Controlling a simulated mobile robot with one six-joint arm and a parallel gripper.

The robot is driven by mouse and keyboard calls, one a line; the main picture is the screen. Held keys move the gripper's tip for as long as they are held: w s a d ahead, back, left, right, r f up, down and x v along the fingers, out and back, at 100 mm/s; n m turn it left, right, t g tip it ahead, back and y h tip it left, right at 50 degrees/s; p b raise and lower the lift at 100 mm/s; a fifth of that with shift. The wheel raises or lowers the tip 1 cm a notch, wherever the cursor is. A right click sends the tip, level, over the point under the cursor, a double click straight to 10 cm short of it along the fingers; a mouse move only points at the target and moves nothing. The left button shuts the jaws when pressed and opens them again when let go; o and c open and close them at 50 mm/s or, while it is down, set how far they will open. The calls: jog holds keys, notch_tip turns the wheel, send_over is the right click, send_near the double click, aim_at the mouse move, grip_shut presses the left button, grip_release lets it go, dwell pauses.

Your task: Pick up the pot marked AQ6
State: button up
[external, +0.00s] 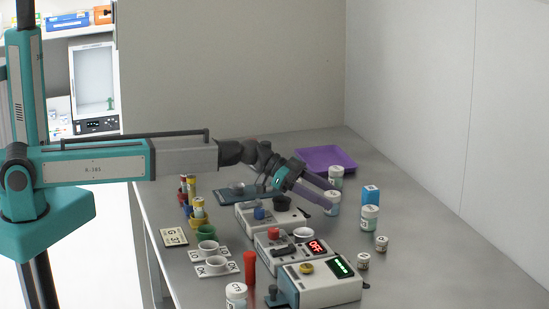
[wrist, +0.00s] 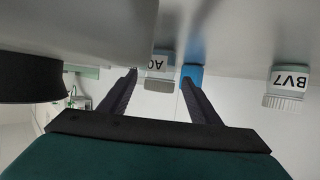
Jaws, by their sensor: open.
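In the wrist view, which is upside down, a white pot (wrist: 160,66) with a grey ribbed lid shows letters that look like AQ; the rest of its mark is hidden. It stands beyond and between my gripper's (wrist: 159,80) two dark fingers, which are apart with nothing held. In the external view my gripper (external: 320,193) points right and down over the bench, close to a white-lidded pot (external: 332,205). I cannot tell which external-view pot is the AQ one, as the marks there are too small.
A pot marked BV7 (wrist: 288,80) and a blue box (wrist: 193,73) are nearby; the box also shows externally (external: 370,195). Other pots (external: 370,218) stand around it. Devices (external: 320,281) fill the front, and a purple tray (external: 325,158) lies behind.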

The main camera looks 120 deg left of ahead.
jog(key=shift+x, duration=1)
jog(key=shift+c, duration=0.3)
jog(key=c, duration=1.1)
